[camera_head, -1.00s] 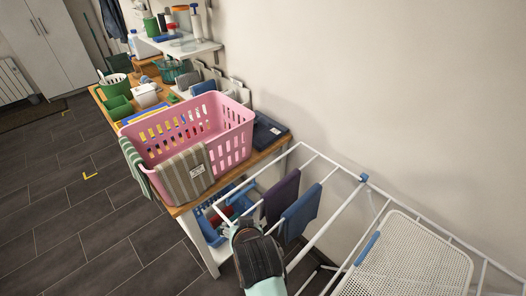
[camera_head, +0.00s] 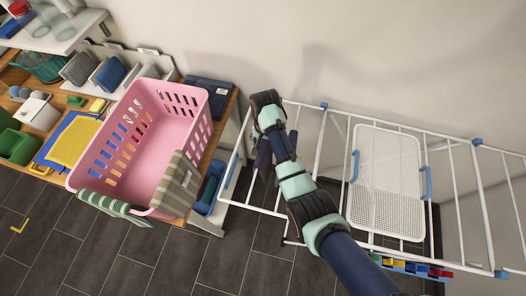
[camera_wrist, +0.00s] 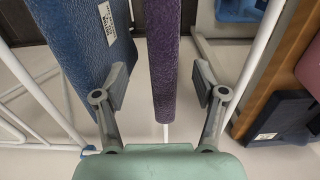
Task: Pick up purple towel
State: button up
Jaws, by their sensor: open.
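The purple towel (camera_wrist: 163,60) hangs over a rail of the white drying rack, seen edge-on in the wrist view. It also shows as a small dark patch beside my arm in the head view (camera_head: 263,158), mostly hidden. My gripper (camera_wrist: 161,88) is open, with one grey finger on each side of the purple towel. I cannot tell if either finger touches it. A blue towel (camera_wrist: 80,40) with a white label hangs just left of it, close to the left finger. In the head view my arm covers the fingertips.
The white drying rack (camera_head: 310,140) has thin rails around my arm and a white mesh panel (camera_head: 385,185) on it. A pink basket (camera_head: 150,150) with striped cloths over its rim stands on the wooden table at left. A dark blue folded item (camera_wrist: 280,115) lies near the table edge.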

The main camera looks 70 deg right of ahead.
notch_tip(320, 180, down, 5)
jog(key=shift+w+r+b, duration=0.15)
jog(key=shift+r+b, duration=0.05)
jog(key=shift+b, duration=0.15)
jog(key=shift+c, duration=0.2)
grip_shut()
jog(key=shift+r, duration=0.1)
